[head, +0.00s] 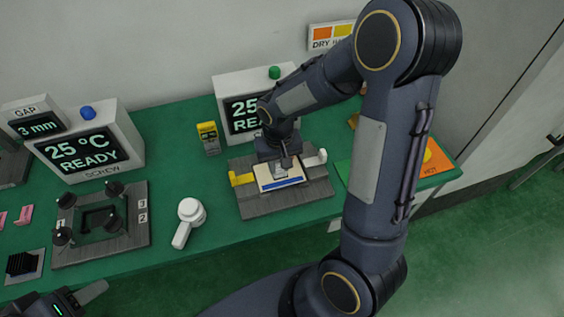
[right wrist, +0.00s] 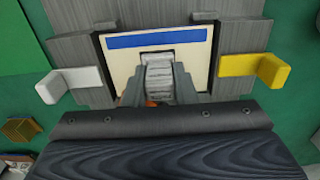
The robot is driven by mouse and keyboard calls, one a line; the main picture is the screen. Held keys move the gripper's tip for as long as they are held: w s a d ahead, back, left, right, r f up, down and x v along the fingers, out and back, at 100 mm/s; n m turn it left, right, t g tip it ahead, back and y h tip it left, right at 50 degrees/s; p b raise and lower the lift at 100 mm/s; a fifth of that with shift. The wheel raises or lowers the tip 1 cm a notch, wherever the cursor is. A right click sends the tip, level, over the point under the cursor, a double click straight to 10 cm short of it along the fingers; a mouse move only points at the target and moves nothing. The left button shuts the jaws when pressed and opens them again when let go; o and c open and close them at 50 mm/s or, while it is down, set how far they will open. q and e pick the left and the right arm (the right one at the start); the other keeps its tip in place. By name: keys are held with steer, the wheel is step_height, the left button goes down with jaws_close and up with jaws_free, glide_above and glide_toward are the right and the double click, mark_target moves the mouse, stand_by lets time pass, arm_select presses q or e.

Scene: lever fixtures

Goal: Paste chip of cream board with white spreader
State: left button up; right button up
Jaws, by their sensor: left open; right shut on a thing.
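The cream board (head: 296,181) with a blue strip lies in the grey fixture at the middle of the table; it also shows in the right wrist view (right wrist: 118,62). My right gripper (head: 284,165) points down over the board's middle. In the right wrist view its fingers (right wrist: 160,92) are shut on a pale grey ribbed piece (right wrist: 160,72); I cannot tell whether this is the spreader. The chip is mostly hidden beneath it. A white tool with a round head (head: 190,212) lies left of the fixture. My left gripper (head: 82,298) is open at the lower left, partly out of frame.
A yellow lever (head: 241,179) and a white lever (head: 317,158) flank the board. A second fixture with black knobs (head: 101,221) stands left, before a screen reading 25 °C READY (head: 82,150). An orange pad (head: 437,158) lies right.

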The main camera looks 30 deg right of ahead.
steer(key=shift+w+a, duration=0.1)
steer(key=shift+a, duration=0.3)
steer(key=shift+d, duration=0.15)
steer(key=shift+w+d, duration=0.15)
steer(key=shift+d, duration=0.2)
step_height(320, 180, up, 9)
steer(key=p, duration=0.7)
